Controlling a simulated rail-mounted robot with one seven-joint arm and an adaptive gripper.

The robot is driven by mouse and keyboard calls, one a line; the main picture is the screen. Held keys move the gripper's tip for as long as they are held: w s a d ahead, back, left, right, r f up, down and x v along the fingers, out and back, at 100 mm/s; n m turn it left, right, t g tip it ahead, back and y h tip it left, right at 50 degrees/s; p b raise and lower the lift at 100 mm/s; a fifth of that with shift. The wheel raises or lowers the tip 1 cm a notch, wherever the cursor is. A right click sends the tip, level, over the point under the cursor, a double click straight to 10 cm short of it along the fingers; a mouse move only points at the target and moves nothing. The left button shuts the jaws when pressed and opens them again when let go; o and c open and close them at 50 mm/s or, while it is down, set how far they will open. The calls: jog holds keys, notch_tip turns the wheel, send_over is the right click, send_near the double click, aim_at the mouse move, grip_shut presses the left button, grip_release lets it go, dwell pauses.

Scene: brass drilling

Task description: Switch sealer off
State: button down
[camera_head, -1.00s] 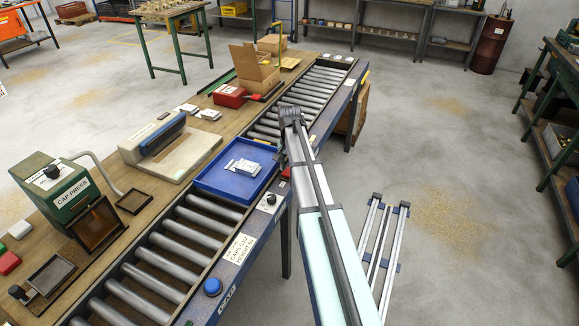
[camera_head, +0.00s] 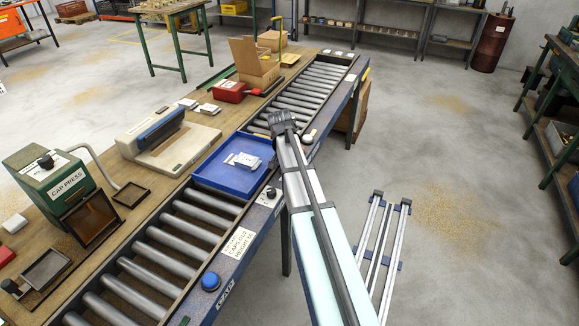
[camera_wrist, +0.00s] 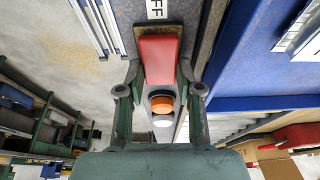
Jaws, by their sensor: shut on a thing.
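In the wrist view, a red switch handle (camera_wrist: 158,60) sits on a dark base on the conveyor's side rail, below a partly visible label (camera_wrist: 155,8) reading "FF". My gripper (camera_wrist: 159,74) has a finger on each side of the handle and is shut on it. An orange lamp or button (camera_wrist: 162,104) and a white one (camera_wrist: 162,121) show just behind it. In the head view, my gripper (camera_head: 284,122) is over the rail, and my arm hides the switch. The beige machine with a blue bar (camera_head: 160,135), perhaps the sealer, stands on the bench to the left.
A blue tray (camera_head: 215,180) with white packets sits on the roller conveyor (camera_head: 185,235) beside my arm. A black knob (camera_head: 271,192) and a blue button (camera_head: 211,281) are on the rail. The green cap press (camera_head: 55,180) is at the left.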

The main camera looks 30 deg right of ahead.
jog(key=c, duration=1.9)
grip_release()
jog(key=shift+s+t+h, duration=0.1)
jog(key=shift+t+h, duration=0.2)
jog(key=shift+h, duration=0.2)
grip_shut()
jog(key=o, duration=0.9)
grip_release()
jog(key=shift+c, duration=0.2)
jog(key=shift+a, duration=0.1)
jog(key=v, duration=1.2)
jog(key=shift+f, duration=0.1)
